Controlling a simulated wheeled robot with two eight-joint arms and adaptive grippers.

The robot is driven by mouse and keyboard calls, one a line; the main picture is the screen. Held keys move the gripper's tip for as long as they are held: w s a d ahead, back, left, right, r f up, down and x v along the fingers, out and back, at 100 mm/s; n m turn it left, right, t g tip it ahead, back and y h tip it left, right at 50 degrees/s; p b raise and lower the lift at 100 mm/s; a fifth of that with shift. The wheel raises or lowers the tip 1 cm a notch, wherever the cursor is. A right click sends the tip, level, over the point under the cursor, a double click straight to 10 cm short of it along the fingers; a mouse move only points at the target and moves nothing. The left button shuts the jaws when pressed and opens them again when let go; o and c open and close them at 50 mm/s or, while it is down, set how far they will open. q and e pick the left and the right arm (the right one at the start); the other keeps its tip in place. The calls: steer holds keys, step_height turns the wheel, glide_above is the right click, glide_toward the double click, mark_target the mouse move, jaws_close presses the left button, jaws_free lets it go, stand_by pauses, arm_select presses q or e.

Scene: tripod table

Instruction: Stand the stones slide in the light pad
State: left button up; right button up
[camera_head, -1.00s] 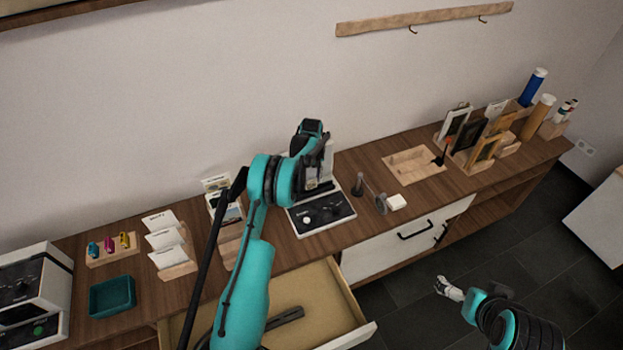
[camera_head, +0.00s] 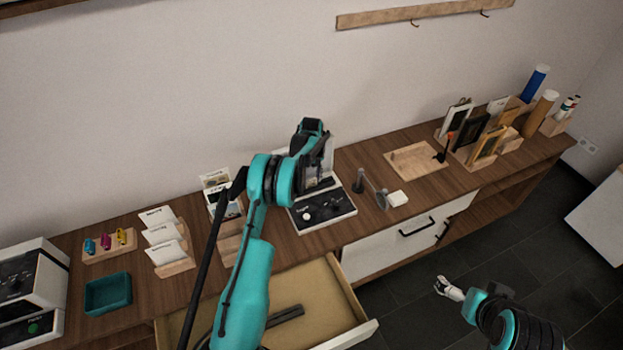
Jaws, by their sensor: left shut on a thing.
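The light pad seems to be the white device with a black control panel (camera_head: 325,211) and an upright white back, standing on the counter near the middle. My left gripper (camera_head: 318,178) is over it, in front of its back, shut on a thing. That thing is mostly hidden by the gripper; it is probably the stones slide, but I cannot read it. I cannot tell whether it touches the light pad. My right gripper (camera_head: 447,289) is low at the right, over the dark floor, well away from the counter; its fingers are too small to judge.
An open drawer (camera_head: 349,337) juts out below my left arm. Card holders (camera_head: 168,245), a teal tray (camera_head: 108,294) and a white machine (camera_head: 30,290) stand at the left. A small stand (camera_head: 370,190) is just right of the light pad. Framed pieces (camera_head: 468,131) stand further right.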

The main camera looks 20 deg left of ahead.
arm_select(q)
steer(key=shift+s+d+f, duration=0.2)
steer(key=shift+f, duration=0.25)
steer(key=o, duration=0.8)
steer(key=shift+d, duration=0.1)
steer(key=shift+w+r, duration=0.15)
steer(key=shift+r, duration=0.7)
steer(key=r, duration=0.1)
steer(key=r+p, duration=0.1)
steer(key=r, duration=0.1)
steer(key=r+p, duration=0.1)
steer(key=shift+a+r, duration=0.25)
steer(key=shift+r, duration=0.05)
steer(key=shift+r+p, duration=0.5)
steer(key=shift+r, duration=0.9)
